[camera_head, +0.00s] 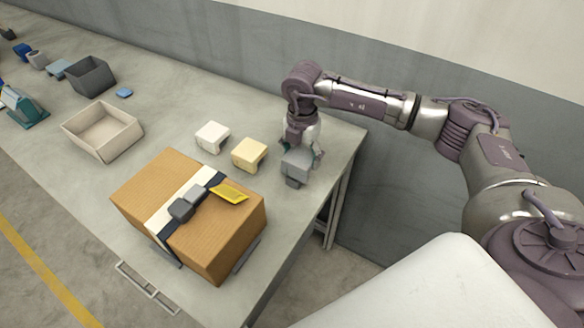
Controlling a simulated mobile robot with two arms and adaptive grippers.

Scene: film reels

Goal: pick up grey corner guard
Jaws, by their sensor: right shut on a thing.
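The grey corner guard (295,168) is at the right end of the table, below my right gripper (303,150). My right gripper points down and is shut on it, with teal-tipped fingers at its sides. I cannot tell whether the guard touches the table. A white corner guard (211,136) and a pale yellow corner guard (249,153) stand on the table to its left. My left gripper is not in view.
A cardboard box (232,238) with a strap, dark grey blocks and a yellow piece on top stands in front. A beige tray (103,131), a dark grey bin (90,76) and a small blue item (124,93) lie farther left. A wall runs behind the table.

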